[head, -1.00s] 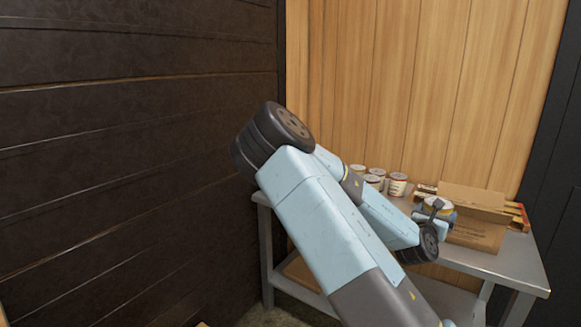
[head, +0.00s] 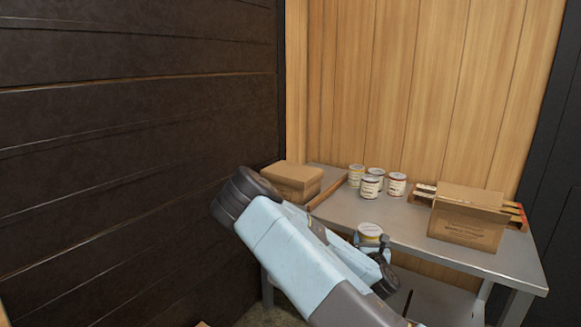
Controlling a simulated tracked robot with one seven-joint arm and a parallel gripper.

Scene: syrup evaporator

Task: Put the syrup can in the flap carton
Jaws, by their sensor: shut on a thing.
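The flap carton (head: 468,222) is a brown cardboard box on the right part of the grey metal table, with a flap standing up at its back. Its inside is hidden from this angle. My gripper (head: 371,240) is at the table's front edge, left of the carton and apart from it. It is shut on a syrup can (head: 370,229), whose pale lid shows between the fingers. My arm and gripper hide the can's lower part.
Several more cans (head: 370,186) stand together toward the table's back. A closed brown box (head: 291,181) and a wooden strip (head: 331,191) lie at the left end. A wooden rack (head: 424,190) is behind the carton. The grey tabletop (head: 420,215) is clear between cans and carton.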

